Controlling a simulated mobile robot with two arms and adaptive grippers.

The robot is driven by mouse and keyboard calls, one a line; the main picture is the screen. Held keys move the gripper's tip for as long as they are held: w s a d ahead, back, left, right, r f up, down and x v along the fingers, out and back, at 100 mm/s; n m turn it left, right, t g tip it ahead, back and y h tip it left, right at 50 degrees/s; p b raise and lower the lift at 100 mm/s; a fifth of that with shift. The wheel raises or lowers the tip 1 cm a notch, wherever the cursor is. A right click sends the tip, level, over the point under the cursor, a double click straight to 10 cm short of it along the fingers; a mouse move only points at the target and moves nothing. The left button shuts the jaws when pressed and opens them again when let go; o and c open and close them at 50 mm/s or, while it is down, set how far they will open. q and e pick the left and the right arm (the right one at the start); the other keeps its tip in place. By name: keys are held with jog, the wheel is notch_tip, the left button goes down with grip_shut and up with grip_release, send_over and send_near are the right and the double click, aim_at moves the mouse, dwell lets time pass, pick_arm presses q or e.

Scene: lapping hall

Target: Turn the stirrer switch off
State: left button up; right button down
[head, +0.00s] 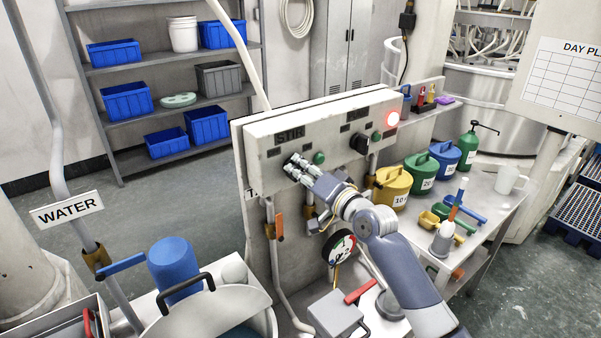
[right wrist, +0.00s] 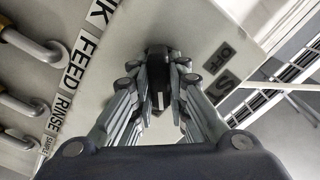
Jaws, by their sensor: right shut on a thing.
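The stirrer switch is a black knob (right wrist: 157,75) on the pale control box (head: 338,117), below the STIR label (head: 289,137). My right gripper (head: 296,168) is at the box front and covers most of the knob in the head view. In the right wrist view its fingers (right wrist: 158,95) stand on both sides of the knob and are shut on it. A pale mark shows on the knob's near end. An OFF label (right wrist: 223,55) is to the right of the knob there. Which position the knob points at is not clear. My left gripper is not in view.
A green button (head: 319,158) sits right of the gripper. Below are a gauge (head: 341,248) and an orange-handled valve (head: 279,226). Coloured cans (head: 392,187) stand on the right bench.

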jog(key=n+b, duration=0.2)
jog(key=n, duration=0.3)
jog(key=shift+n+b, duration=0.3)
jog(key=shift+b, duration=0.05)
jog(key=shift+s+a+r+n+b, duration=0.1)
jog(key=shift+n+b, duration=0.2)
jog(key=shift+n, duration=0.8)
jog(key=shift+a+n+b, duration=0.1)
jog(key=shift+n+b, duration=0.2)
jog(key=shift+n, duration=0.8)
jog(key=c, duration=1.6)
grip_release()
jog(key=shift+o, duration=0.2)
jog(key=v, duration=1.2)
